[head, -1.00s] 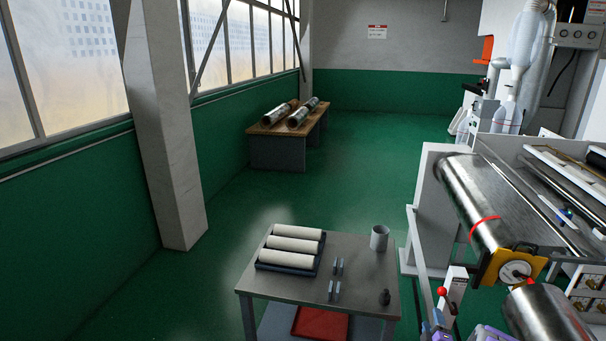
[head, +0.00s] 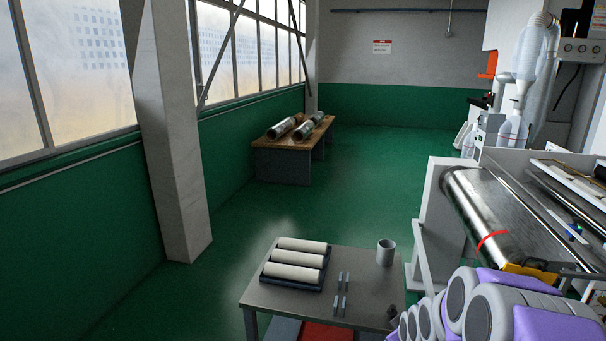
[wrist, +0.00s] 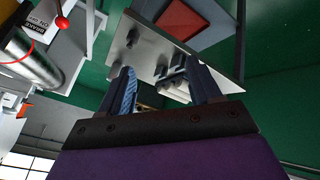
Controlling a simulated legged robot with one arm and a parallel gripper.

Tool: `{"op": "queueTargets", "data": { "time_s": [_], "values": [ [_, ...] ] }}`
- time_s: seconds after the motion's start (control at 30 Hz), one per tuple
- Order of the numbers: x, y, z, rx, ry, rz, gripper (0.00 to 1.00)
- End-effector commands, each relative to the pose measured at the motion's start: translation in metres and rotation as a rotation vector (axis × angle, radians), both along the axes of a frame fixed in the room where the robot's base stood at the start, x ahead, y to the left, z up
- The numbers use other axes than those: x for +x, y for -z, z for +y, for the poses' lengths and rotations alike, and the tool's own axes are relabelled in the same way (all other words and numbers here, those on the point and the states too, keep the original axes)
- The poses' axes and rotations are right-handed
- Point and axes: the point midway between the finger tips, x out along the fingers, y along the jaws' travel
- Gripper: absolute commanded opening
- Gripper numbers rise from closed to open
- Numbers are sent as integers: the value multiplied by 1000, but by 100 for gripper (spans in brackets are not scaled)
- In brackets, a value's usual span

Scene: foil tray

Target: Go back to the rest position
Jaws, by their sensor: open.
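My gripper (wrist: 162,68) shows in the wrist view, with its two dark fingers apart and nothing seen held between them. A grey work table (head: 345,313) stands at the bottom centre of the head view. In the wrist view the table (wrist: 140,50) appears beyond the fingers, strongly tilted. In the head view, my folded purple and grey arm fills the lower right corner; the gripper itself is not seen there.
A dark blue tray (head: 290,286) holds three white rolls on the table, beside a grey cup (head: 385,252). A machine with a metal roller (head: 490,215) stands right. A wooden bench (head: 285,160) stands by the windows. The green floor between is open.

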Motion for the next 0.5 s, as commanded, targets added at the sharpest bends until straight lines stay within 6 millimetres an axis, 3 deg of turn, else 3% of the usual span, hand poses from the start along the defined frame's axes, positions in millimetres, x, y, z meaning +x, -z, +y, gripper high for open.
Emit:
{"op": "queueTargets", "data": {
  "time_s": [0.03,0.27,0.5],
  "values": [
    [-17,-12,10,17,18,34,63],
    [-105,-43,44,94,142,230,63],
    [-213,-71,73,151,292,434,63]
  ]
}}
